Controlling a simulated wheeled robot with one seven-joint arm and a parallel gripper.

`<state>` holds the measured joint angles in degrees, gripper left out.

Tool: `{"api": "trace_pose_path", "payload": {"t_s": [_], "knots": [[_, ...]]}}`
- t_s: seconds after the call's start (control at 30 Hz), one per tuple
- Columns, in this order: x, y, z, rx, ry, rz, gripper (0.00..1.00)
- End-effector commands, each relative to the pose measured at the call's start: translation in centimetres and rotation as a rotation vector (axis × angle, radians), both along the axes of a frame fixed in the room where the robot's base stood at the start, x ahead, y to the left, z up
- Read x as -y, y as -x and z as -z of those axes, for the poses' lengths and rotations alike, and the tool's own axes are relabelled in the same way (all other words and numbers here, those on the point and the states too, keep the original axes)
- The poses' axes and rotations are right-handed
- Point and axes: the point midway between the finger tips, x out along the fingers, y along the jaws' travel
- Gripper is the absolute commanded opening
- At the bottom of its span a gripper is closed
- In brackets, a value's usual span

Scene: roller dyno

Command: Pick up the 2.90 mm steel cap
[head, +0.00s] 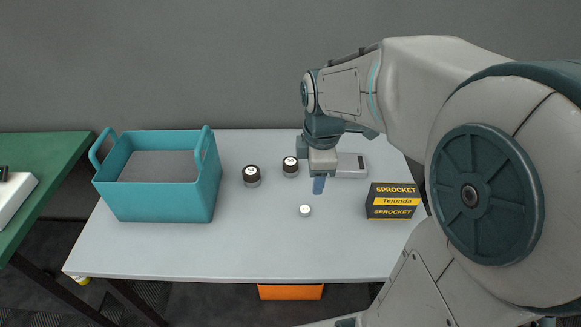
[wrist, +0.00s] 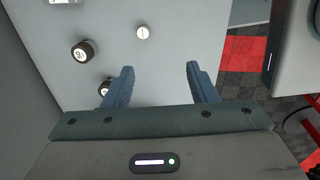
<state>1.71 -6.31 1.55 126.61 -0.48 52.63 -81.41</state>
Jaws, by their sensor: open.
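Three small round pieces stand on the pale grey table (head: 170,255). Two are dark with pale, marked tops: one at left (head: 251,176) and one closer to my arm (head: 290,167). The third is a small white piece (head: 305,211) in front of my gripper (head: 319,186). I cannot read the marks, so I cannot tell which is the 2.90 mm steel cap. The other dark piece (wrist: 104,87) is partly hidden beside the left finger. My gripper (wrist: 160,68) is open and empty.
A teal bin (head: 160,205) stands at the table's left. A black and yellow Sprocket box (head: 393,201) stands at right. A flat grey device (head: 351,165) lies behind my gripper. A green table (head: 45,170) adjoins at left. The front middle is clear.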

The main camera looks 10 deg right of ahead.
Motion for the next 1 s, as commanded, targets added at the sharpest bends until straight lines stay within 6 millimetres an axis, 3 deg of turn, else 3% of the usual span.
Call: {"api": "trace_pose_path", "payload": {"t_s": [0.2,0.43,0.67,1.0], "knots": [[-0.1,-3.9,3.6,-0.071,0.039,-0.480,0.52],[-0.2,-6.5,6.2,-0.110,0.048,-0.836,0.52],[-0.2,-7.2,8.0,-0.121,0.048,-0.949,0.52],[-0.2,-7.1,14.2,-0.123,0.047,-0.949,0.52]]}}
